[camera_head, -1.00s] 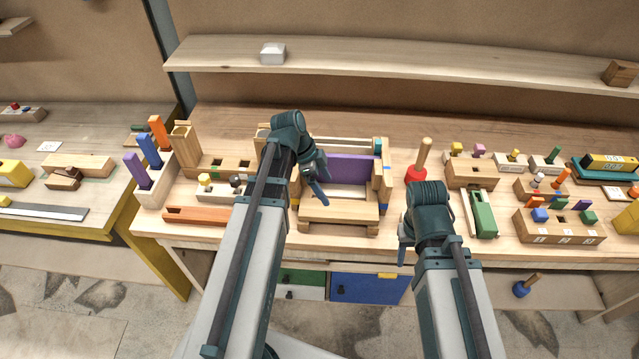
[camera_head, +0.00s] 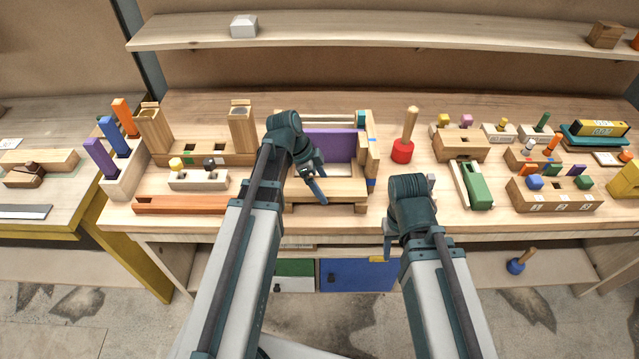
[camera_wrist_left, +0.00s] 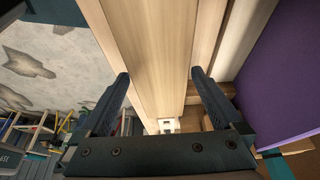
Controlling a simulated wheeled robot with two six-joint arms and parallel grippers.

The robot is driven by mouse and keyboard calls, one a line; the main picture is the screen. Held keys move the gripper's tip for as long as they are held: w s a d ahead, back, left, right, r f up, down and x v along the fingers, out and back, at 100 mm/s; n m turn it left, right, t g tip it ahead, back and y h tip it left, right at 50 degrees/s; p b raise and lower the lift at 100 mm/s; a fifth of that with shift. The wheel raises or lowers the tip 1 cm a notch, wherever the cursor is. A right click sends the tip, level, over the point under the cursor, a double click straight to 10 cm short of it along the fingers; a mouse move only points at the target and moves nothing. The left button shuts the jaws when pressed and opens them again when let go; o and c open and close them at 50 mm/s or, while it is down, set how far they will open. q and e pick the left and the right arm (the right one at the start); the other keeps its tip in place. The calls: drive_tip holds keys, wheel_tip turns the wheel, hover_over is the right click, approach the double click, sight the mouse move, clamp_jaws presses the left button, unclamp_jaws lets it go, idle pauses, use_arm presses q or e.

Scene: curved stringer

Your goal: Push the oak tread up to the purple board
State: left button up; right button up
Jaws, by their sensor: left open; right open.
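The oak tread (camera_head: 348,189), a pale wooden board, lies across the front of a wooden stair frame (camera_head: 371,150) on the bench. The purple board (camera_head: 333,143) stands upright behind it, with a gap between them. My left gripper (camera_head: 317,190) is open over the tread. In the left wrist view, the tread (camera_wrist_left: 150,45) runs between the two spread fingers of my left gripper (camera_wrist_left: 162,88), and the purple board (camera_wrist_left: 285,85) is at the right. Contact with the tread cannot be told. My right gripper (camera_head: 390,240) is open and empty before the bench's front edge.
A red-based plunger (camera_head: 403,150) stands right of the frame, near a green block (camera_head: 476,188). Peg blocks fill the bench's right side. A long orange-brown tray (camera_head: 180,204) and a white block with knobs (camera_head: 198,180) lie to the left. A shelf (camera_head: 380,30) runs above.

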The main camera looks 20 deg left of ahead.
use_arm(q)
drive_tip(key=c, duration=1.5)
drive_tip(key=shift+w+a, duration=0.35)
drive_tip(key=shift+w, duration=0.85)
drive_tip(key=shift+w+a, duration=0.35)
drive_tip(key=shift+w, duration=0.9)
drive_tip(key=shift+w+a, duration=0.35)
drive_tip(key=shift+w, duration=0.85)
drive_tip(key=o, duration=1.5)
